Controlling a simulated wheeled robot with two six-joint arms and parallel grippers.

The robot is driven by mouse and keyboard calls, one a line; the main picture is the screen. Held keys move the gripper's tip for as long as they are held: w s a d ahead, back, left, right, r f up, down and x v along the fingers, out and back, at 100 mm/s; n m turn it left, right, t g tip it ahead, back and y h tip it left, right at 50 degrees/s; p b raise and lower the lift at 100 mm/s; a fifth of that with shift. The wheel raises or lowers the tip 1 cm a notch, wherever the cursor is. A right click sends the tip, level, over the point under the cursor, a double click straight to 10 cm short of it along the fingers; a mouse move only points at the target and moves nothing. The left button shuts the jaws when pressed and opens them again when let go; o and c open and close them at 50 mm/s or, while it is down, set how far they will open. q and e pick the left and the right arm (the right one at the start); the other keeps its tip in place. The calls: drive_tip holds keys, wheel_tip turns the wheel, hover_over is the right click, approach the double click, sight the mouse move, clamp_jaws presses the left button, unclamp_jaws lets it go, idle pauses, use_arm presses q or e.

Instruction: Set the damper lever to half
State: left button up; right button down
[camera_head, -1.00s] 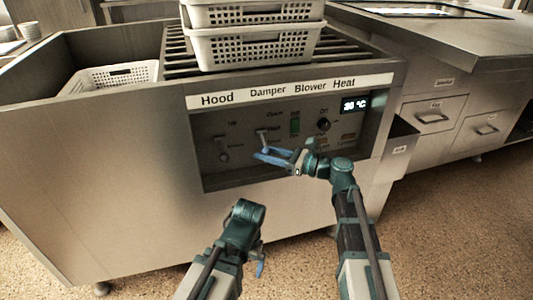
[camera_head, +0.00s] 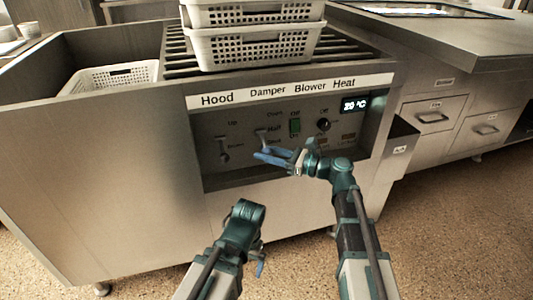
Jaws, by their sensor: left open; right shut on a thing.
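The damper lever (camera_head: 263,134) is a small pale lever on the dark control panel, under the word Damper. Small position labels stand in a column just right of it; they are blurred, the middle one reading like Half. My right gripper (camera_head: 266,154) reaches in from the right, its blue fingers shut at the lower end of the lever and hiding part of it. The lever's exact setting is hard to read. My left gripper (camera_head: 259,267) hangs low in front of the machine, open, empty and away from the panel; its fingers are mostly hidden by its own wrist.
The panel also has a hood lever (camera_head: 222,148), a green blower switch (camera_head: 295,126), a heat knob (camera_head: 323,124) and a temperature display (camera_head: 355,104). Stacked perforated baskets (camera_head: 255,47) stand on the slats above; another basket (camera_head: 110,78) sits left. The floor in front is clear.

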sight(268, 151)
drive_tip(key=shift+r, duration=0.15)
drive_tip(key=r+m+p, duration=0.1)
drive_tip(key=p, duration=0.1)
drive_tip(key=r+m+h+p, duration=0.1)
drive_tip(key=p, duration=0.2)
drive_tip(key=r+g+h+p, duration=0.1)
drive_tip(key=p, duration=0.2)
drive_tip(key=shift+s+d+m, duration=0.15)
drive_tip(key=shift+s+m, duration=0.15)
drive_tip(key=shift+m, duration=0.1)
drive_tip(key=shift+r+m+g+h+p, duration=0.25)
drive_tip(key=shift+m+g+h+p, duration=0.3)
drive_tip(key=shift+p, duration=0.7)
drive_tip(key=c, duration=0.6)
unclamp_jaws()
drive_tip(key=shift+f, duration=0.1)
drive_tip(key=shift+o, duration=0.2)
drive_tip(key=shift+s, duration=0.1)
drive_tip(key=p+v, duration=0.4)
drive_tip(key=v, duration=0.9)
drive_tip(key=shift+d, duration=0.35)
